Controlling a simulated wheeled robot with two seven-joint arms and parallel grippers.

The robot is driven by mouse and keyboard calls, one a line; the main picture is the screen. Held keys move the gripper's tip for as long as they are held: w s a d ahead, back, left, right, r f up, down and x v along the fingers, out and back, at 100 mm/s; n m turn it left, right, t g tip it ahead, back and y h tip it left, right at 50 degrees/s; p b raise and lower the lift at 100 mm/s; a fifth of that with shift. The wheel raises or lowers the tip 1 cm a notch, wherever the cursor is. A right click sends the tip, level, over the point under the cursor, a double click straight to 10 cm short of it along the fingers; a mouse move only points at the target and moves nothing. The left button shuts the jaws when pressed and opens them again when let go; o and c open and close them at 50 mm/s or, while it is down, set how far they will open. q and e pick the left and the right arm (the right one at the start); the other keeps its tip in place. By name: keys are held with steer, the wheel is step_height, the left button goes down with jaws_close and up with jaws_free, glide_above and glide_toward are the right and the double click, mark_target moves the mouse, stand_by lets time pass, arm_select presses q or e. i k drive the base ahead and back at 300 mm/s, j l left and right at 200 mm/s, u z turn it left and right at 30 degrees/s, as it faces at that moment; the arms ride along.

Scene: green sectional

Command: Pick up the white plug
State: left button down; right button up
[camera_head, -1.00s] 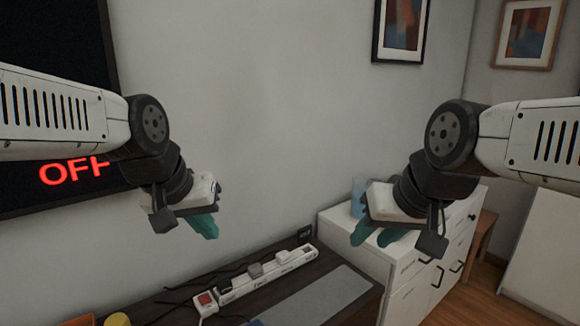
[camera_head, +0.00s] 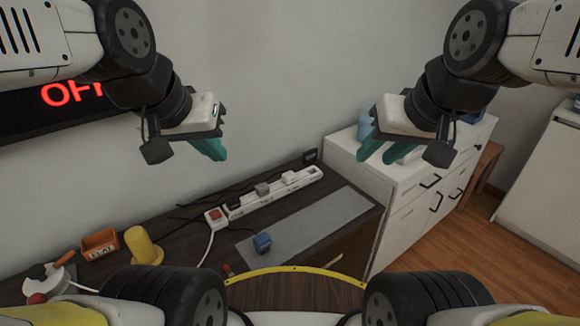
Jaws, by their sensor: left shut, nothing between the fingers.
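The white plug (camera_head: 289,178) sits in the white power strip (camera_head: 265,198) on the dark table, towards the strip's far right end. A grey plug (camera_head: 262,189) and a black plug (camera_head: 234,202) sit in the same strip to its left. My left gripper (camera_head: 217,152) is shut and empty, in the air above and to the left of the strip. My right gripper (camera_head: 378,154) is open and empty, above and to the right of the white plug, in front of the white cabinet. Neither gripper touches the plug.
A grey mat (camera_head: 306,226) lies before the strip, with a blue object (camera_head: 262,242) on it. A yellow object (camera_head: 144,247) and an orange box (camera_head: 100,243) stand at left. A white cabinet (camera_head: 405,195) adjoins the table on the right. A dark display with red letters hangs at left.

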mark_target(288, 178)
steer(key=k+j+u, duration=0.2)
steer(key=k, duration=0.45)
steer(key=l+u, duration=0.1)
steer(key=u, duration=0.35)
steer(key=l+u, duration=0.1)
steer(key=u, duration=0.35)
steer(key=l+u, duration=0.1)
steer(key=u, duration=0.35)
steer(key=l+u, duration=0.1)
steer(key=u, duration=0.3)
steer(key=l, duration=0.85)
steer(key=k+l+u, duration=0.1)
steer(key=l, duration=0.7)
steer(key=k+l, duration=0.1)
steer(key=l, duration=0.75)
